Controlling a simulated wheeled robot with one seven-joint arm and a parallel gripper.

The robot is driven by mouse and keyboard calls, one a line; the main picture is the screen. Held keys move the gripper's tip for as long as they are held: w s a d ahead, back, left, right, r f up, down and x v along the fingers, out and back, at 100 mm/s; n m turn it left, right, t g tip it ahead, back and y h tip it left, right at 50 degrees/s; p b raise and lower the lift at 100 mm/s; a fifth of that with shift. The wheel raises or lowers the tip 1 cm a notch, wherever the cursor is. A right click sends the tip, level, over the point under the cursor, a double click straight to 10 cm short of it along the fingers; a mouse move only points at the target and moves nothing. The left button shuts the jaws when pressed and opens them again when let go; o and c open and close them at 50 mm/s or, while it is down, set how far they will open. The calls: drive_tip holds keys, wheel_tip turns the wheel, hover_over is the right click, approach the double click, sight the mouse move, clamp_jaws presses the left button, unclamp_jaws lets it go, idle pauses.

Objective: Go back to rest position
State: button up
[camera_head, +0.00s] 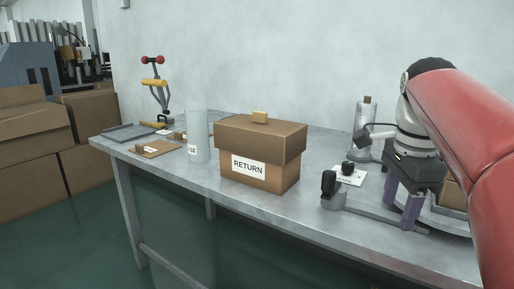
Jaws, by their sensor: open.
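My gripper (399,208) is at the right of the picture, over the right part of the metal table (270,215). It points down, and its two purple fingers stand apart with nothing seen between them. My red arm reaches in from the right edge and hides part of the table there. A grey fixture with a black knob (329,184) is just left of the fingers. Whether the fingertips touch the fixture's flat base cannot be told.
A lidded brown box marked RETURN (262,155) stands mid-table. Left of it are a pale cylinder (197,137), a brown board (157,148), a grey tray (129,132) and a red-knobbed lever device (155,85). A clear corked vessel (365,140) stands behind the gripper. Cartons (35,135) stack far left.

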drive_tip(key=s+a+f+n+t, duration=0.2)
drive_tip(key=s+a+f+n, duration=0.2)
drive_tip(key=f+n, duration=0.5)
drive_tip(key=s+a+f+n+t, duration=0.2)
drive_tip(key=s+a+f+n, duration=0.3)
drive_tip(key=s+f+n, duration=0.3)
drive_tip(key=shift+a+f+n+t, duration=0.3)
drive_tip(key=shift+f+n+t, duration=0.1)
drive_tip(key=shift+f+n, duration=0.2)
drive_tip(key=shift+r, duration=0.1)
